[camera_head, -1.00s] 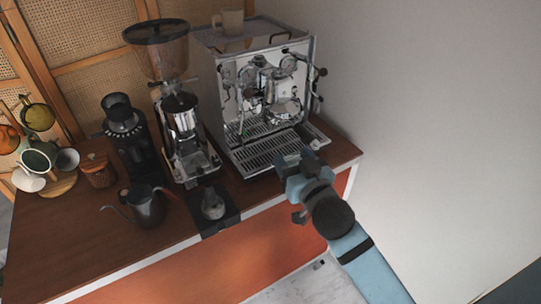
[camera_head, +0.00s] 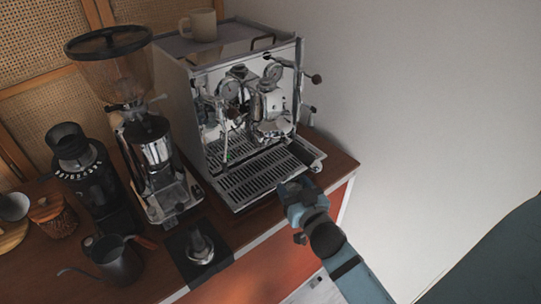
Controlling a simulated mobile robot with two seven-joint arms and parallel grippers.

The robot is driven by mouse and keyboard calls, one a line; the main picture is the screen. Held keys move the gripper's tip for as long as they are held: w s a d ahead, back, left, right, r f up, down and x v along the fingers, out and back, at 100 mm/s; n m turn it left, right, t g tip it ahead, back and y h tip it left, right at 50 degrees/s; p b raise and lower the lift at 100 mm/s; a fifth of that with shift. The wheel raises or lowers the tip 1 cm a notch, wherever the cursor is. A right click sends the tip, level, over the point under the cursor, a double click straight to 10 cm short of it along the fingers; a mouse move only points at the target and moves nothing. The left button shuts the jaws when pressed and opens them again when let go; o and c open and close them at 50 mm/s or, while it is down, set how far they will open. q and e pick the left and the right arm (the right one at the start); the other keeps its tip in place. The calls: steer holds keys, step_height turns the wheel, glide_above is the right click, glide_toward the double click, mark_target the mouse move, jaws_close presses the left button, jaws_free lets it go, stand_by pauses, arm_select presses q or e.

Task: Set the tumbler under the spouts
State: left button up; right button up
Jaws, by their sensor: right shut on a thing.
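The espresso machine (camera_head: 250,110) stands at the back right of the cart, with its spouts (camera_head: 272,128) above a slatted drip tray (camera_head: 262,172). My right gripper (camera_head: 293,186) is shut at the front right corner of the drip tray, near the cart's edge. The tumbler in it cannot be made out, as the gripper's own body hides what is between the fingers. No tumbler shows on the bare slats under the spouts. My left gripper is out of view.
A beige mug (camera_head: 199,25) sits on top of the machine. Left of the machine are a grinder (camera_head: 152,150), a smaller black grinder (camera_head: 88,175) and a dark kettle (camera_head: 118,262). A tamper (camera_head: 200,246) rests on a black mat. A wall stands close on the right.

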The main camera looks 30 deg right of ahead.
steer(key=w, duration=0.2)
steer(key=w+d+p, duration=0.1)
steer(key=w, duration=0.5)
steer(key=shift+w+d+r, duration=0.1)
steer(key=shift+d, duration=0.2)
steer(key=shift+w+d, duration=0.1)
steer(key=shift+w, duration=0.5)
steer(key=w, duration=0.2)
steer(key=w+p, duration=0.1)
steer(key=shift+w+d, duration=0.4)
steer(key=shift+w+f, duration=0.2)
steer(key=shift+f, duration=0.25)
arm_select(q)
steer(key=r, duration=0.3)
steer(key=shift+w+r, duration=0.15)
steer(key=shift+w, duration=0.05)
arm_select(e)
steer(key=shift+s+r, duration=0.1)
steer(key=shift+s, duration=0.05)
